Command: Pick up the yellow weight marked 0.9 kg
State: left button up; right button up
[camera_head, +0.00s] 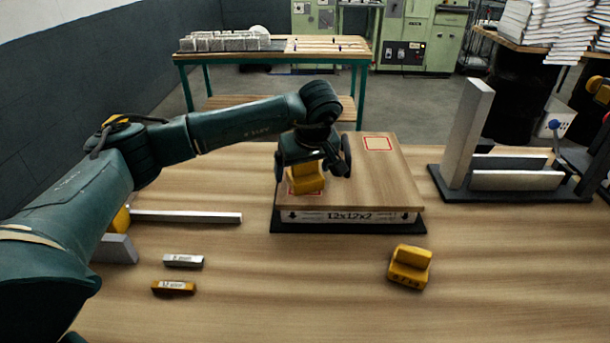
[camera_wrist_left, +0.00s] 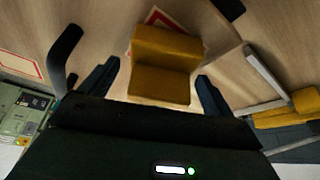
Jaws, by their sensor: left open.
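A yellow weight (camera_head: 307,182) sits on the wooden-topped box labelled 12x12x2 (camera_head: 345,216), over a red-outlined square. My left gripper (camera_head: 312,166) is open above it and partly hides it. In the left wrist view the weight (camera_wrist_left: 165,55) lies between and slightly beyond the two open fingers (camera_wrist_left: 153,88), with a gap on each side. A second yellow weight (camera_head: 409,268) stands on the table to the right, in front of the box. It has dark marks on its front, too small to read. I cannot tell which weight is marked 0.9 kg.
Two small labelled bars, one silver (camera_head: 183,260) and one orange (camera_head: 173,287), lie at the front left. A long metal bar (camera_head: 190,217) lies behind them. A metal fixture with a tall plate (camera_head: 466,135) stands at the right. The front middle table is clear.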

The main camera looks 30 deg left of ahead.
pick_arm(q)
jog(key=c, duration=1.6)
jog(key=shift+r, duration=0.15)
jog(key=shift+c, duration=0.8)
jog(key=shift+r, duration=0.1)
